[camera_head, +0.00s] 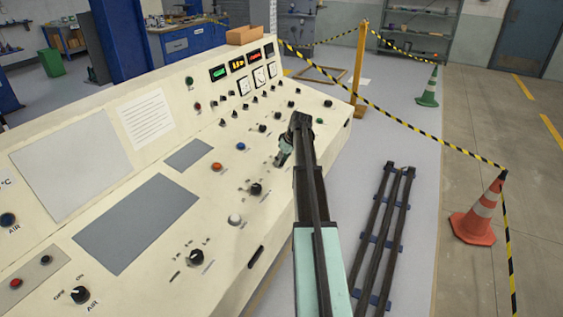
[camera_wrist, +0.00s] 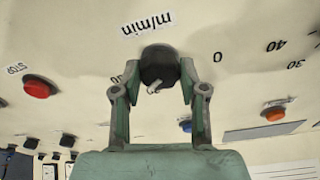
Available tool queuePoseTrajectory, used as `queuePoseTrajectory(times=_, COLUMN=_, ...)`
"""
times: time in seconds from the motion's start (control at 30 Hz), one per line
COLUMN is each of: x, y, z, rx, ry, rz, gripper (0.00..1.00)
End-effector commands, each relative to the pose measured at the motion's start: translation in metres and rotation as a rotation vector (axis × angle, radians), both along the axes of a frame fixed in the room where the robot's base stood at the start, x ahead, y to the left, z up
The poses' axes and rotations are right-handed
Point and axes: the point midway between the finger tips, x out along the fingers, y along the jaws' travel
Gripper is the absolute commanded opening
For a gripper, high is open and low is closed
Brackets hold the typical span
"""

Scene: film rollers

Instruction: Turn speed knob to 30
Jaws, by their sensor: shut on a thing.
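A black knob (camera_wrist: 160,66) sits below an upside-down "m/min" label (camera_wrist: 148,24) in the wrist view. A light pointer mark on it faces the lower left of the picture. A "0" (camera_wrist: 217,57) is printed to its right; another number at its left is partly hidden by a finger. My gripper (camera_wrist: 159,72) is shut on the knob, one finger on each side. In the head view my gripper (camera_head: 284,152) is at the right part of the cream control panel (camera_head: 120,180), and the knob there is hidden behind it.
A red STOP button (camera_wrist: 38,87) lies left of the knob; blue (camera_wrist: 186,126) and orange (camera_wrist: 274,114) buttons lie to the right. Other black knobs (camera_head: 255,189) stand nearby on the panel. Dark rails (camera_head: 385,235) run along the floor at right.

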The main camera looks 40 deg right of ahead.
Motion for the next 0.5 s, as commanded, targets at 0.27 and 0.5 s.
queuePoseTrajectory(times=0.27, x=-0.0008, y=0.0022, z=-0.0011, rx=0.046, ry=0.023, rz=-0.211, gripper=0.08)
queuePoseTrajectory(times=0.5, x=-0.0006, y=0.0024, z=-0.001, rx=0.071, ry=0.035, rz=-0.329, gripper=0.08)
